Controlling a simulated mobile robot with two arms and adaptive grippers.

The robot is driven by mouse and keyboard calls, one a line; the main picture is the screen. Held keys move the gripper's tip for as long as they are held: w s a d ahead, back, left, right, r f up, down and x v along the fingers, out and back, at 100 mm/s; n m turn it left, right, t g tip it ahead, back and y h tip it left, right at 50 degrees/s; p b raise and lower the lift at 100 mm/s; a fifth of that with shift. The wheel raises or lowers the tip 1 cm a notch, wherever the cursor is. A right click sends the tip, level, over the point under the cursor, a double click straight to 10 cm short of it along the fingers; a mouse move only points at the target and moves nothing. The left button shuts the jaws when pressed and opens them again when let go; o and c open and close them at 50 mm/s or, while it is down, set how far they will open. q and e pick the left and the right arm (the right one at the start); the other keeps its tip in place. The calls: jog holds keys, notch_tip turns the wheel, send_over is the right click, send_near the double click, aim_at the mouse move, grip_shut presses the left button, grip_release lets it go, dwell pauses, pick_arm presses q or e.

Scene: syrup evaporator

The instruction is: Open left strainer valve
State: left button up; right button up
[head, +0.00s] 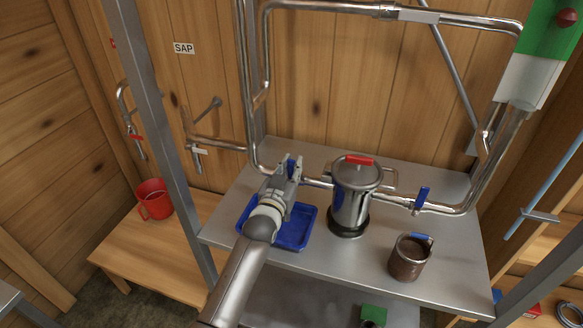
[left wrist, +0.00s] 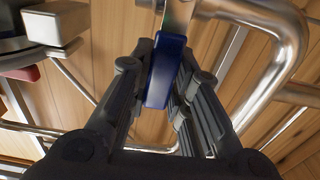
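The left strainer valve has a blue handle (head: 291,164) on the pipe left of the steel pot, mostly hidden by my gripper in the head view. In the left wrist view the blue handle (left wrist: 163,75) lies between the two fingers, below a metal stem. My left gripper (head: 290,170) is at the handle, with its fingers close along both sides and seemingly closed on it. A second blue-handled valve (head: 421,199) is on the pipe right of the pot. My right gripper is out of view.
A lidded steel pot (head: 350,205) with a red grip stands just right of my left gripper. A blue tray (head: 295,235) lies under it on the metal table (head: 335,262). A brown-filled cup (head: 408,260) stands at the front right. A red mug (head: 154,200) is on the wooden bench.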

pick_arm(q)
jog(key=shift+c, duration=1.2)
grip_shut()
jog(key=shift+w+a+f+n+b, duration=0.2)
jog(key=shift+a+n+b, duration=0.3)
jog(key=shift+n, duration=0.65)
jog(key=shift+w+a+f+n+b, duration=0.25)
jog(key=shift+a+n, duration=0.5)
jog(key=shift+n, duration=0.45)
jog(key=shift+w+a+f+n+b, duration=0.25)
jog(key=shift+a+n, duration=0.35)
jog(key=shift+n, duration=0.55)
jog(key=shift+s, duration=0.1)
